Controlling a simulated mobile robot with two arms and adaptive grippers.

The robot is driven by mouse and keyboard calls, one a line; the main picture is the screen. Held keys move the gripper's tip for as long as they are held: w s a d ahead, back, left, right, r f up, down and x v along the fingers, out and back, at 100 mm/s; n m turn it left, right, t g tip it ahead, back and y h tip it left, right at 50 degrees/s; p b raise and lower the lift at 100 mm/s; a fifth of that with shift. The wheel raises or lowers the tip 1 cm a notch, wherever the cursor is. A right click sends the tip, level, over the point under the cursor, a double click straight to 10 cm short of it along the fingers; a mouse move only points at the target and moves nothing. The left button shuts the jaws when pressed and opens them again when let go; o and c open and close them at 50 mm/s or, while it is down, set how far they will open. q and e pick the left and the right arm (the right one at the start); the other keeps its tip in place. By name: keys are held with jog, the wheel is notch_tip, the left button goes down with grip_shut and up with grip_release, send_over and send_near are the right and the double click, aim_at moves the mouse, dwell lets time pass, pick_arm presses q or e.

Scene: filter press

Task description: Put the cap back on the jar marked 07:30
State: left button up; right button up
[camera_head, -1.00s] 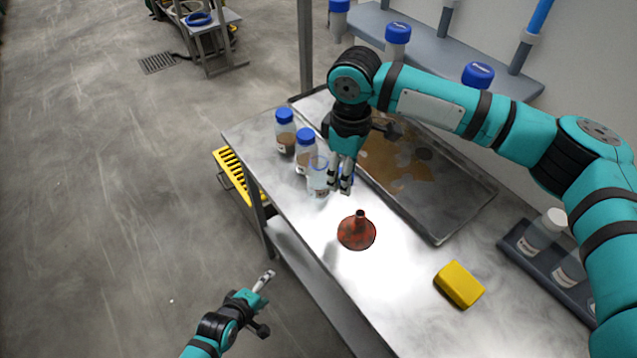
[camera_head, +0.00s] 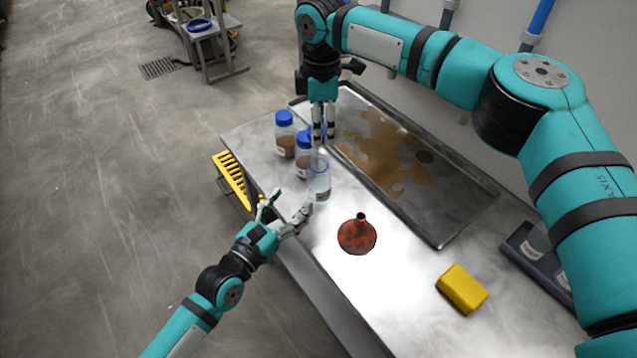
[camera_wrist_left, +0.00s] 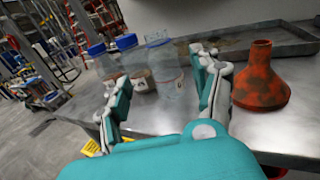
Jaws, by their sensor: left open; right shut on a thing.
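Two blue-capped jars (camera_head: 284,140) (camera_head: 303,168) stand close behind the open jar. A rust-red funnel (camera_head: 356,238) and a yellow sponge-like block (camera_head: 462,289) lie nearer. A stained tray (camera_head: 440,236) fills the back. A dark rack (camera_head: 520,250) is at right.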

aim_at(312, 178)
pick_arm(q)
jog(key=x, duration=1.2)
dwell(0.3)
grip_shut()
pick_arm(e)
jog(key=shift+f, duration=2.45)
